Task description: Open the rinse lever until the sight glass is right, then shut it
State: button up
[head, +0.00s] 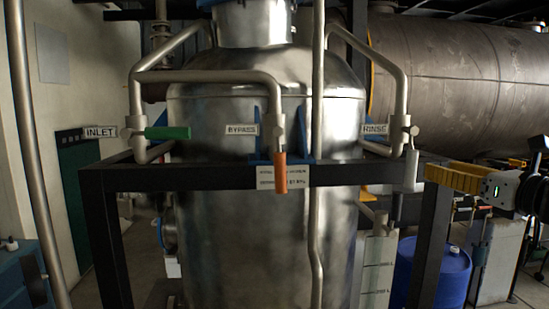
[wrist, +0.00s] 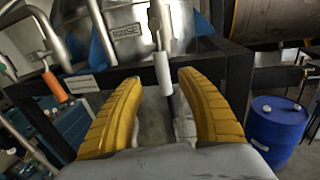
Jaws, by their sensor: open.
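The rinse lever (head: 411,170) has a pale grey handle hanging straight down below its valve, beside the RINSE label (head: 374,129). In the wrist view the handle (wrist: 162,73) shows between the fingertips, seemingly just ahead of them. My gripper (head: 432,172) is open, its yellow fingers just right of the lever in the head view; the wrist view shows both fingers (wrist: 160,80) spread and empty. The sight glass (head: 378,270), a pale upright panel with dark level marks, stands below the rinse valve. I cannot tell its liquid level.
A green inlet lever (head: 168,133) points sideways; an orange bypass lever (head: 281,172) hangs down. A dark frame (head: 200,178) runs before the steel vessel (head: 260,235). A blue drum (head: 432,272) stands lower right, a big horizontal tank (head: 460,85) behind.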

aim_at(416, 162)
jog(key=p+x, duration=0.1)
jog(key=x, duration=0.7)
jog(key=shift+d, duration=0.1)
jog(key=shift+w+p, duration=0.3)
jog(key=shift+w, duration=0.4)
jog(key=shift+s, duration=0.1)
grip_shut()
